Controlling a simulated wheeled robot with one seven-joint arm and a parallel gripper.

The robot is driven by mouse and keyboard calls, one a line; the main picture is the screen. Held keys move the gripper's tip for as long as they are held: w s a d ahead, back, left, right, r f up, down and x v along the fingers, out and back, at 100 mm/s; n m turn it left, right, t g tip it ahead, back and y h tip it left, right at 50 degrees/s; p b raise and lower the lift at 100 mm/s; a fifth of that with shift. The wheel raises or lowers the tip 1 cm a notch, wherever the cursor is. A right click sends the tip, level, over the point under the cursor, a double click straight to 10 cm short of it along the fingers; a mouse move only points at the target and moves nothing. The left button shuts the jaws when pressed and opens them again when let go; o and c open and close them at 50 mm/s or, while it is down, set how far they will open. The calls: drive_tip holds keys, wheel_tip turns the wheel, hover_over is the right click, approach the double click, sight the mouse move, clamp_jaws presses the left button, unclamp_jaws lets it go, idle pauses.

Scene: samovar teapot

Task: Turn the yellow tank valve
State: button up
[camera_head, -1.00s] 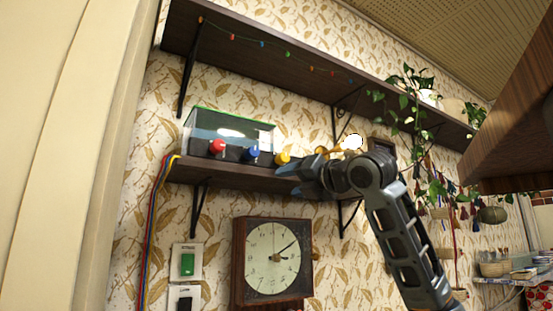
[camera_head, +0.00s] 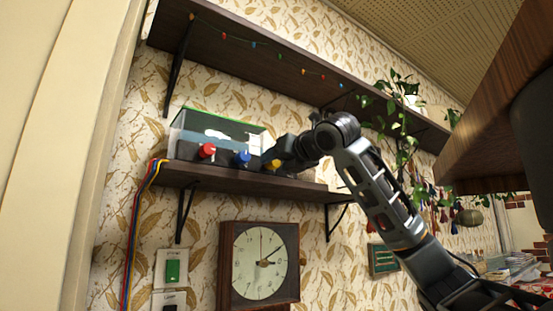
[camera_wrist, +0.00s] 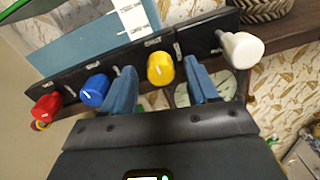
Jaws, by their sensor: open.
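The yellow tank valve (camera_wrist: 161,69) is a round knob on the dark front panel below the tank. In the wrist view it lies between my gripper's (camera_wrist: 162,80) two blue fingers, which are open, with a gap on each side of it. In the head view the yellow valve (camera_head: 271,165) shows only partly, with my gripper (camera_head: 276,158) in front of it at the right end of the tank (camera_head: 218,130). I cannot tell whether the fingers touch it.
A blue knob (camera_wrist: 95,89) and a red knob (camera_wrist: 45,107) sit left of the yellow one, the blue close to my left finger. A white knob (camera_wrist: 240,49) is on the right. The shelf (camera_head: 230,181) runs below, above a wall clock (camera_head: 260,262).

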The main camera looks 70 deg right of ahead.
drive_tip(key=shift+w+d, duration=0.3)
drive_tip(key=shift+w, duration=0.15)
drive_tip(key=c, duration=1)
